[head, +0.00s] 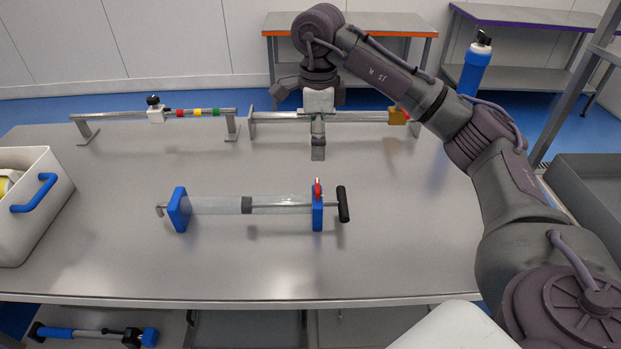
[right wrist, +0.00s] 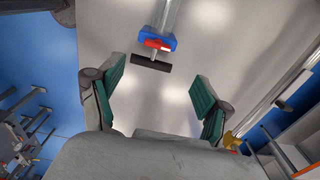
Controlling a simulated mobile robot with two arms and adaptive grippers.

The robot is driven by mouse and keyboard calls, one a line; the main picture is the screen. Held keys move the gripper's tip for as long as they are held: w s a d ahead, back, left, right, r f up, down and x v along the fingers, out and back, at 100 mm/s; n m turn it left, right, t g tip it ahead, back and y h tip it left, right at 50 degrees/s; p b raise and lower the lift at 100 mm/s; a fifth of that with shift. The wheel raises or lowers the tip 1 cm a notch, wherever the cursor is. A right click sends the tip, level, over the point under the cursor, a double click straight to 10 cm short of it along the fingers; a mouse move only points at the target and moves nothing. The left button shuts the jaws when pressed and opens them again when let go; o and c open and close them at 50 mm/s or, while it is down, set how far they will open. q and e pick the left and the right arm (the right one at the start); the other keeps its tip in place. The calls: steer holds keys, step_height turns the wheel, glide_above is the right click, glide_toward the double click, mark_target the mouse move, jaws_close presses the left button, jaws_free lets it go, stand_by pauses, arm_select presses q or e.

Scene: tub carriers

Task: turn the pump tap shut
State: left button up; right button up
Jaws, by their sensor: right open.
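The pump lies on the table as a clear tube (head: 275,205) between two blue end blocks, with a dark band around its middle. Its red tap (head: 317,189) sits on top of the right block (head: 317,213). In the right wrist view the red tap (right wrist: 157,45) lies crosswise to the tube. A black handle (head: 343,204) stands out at the pump's right end. My right gripper (head: 318,152) is above the table, behind the tap and apart from it. In the right wrist view the gripper (right wrist: 160,72) is open and empty, its green pads wide apart, with the handle ahead.
A rail with coloured bands (head: 190,113) stands at the back left, and another rail (head: 360,116) runs behind my right gripper. A white tub (head: 45,215) with a blue handle is at the left edge. A blue bottle (head: 474,70) stands behind my right arm. The table around the pump is clear.

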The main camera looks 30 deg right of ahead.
mark_target(318, 185)
steer(key=f, duration=0.1)
steer(key=s+f, duration=0.1)
steer(key=f, duration=0.1)
steer(key=shift+s+p, duration=0.2)
steer(key=shift+p, duration=0.1)
step_height(318, 185, down, 2)
steer(key=shift+w+f, duration=0.1)
steer(key=shift+w, duration=0.05)
steer(key=f, duration=0.2)
steer(key=f+p, duration=0.1)
steer(key=shift+w+f, duration=0.25)
steer(key=shift+w, duration=0.05)
step_height(318, 185, down, 2)
steer(key=shift+f+p, duration=0.2)
steer(key=shift+p, duration=0.15)
steer(key=shift+f, duration=0.75)
steer(key=shift+c, duration=0.5)
steer(key=c, duration=0.8)
steer(key=shift+c, duration=1.3)
arm_select(q)
steer(key=shift+g, duration=0.3)
steer(key=s, duration=0.1)
steer(key=s+r, duration=0.2)
steer(key=s, duration=0.1)
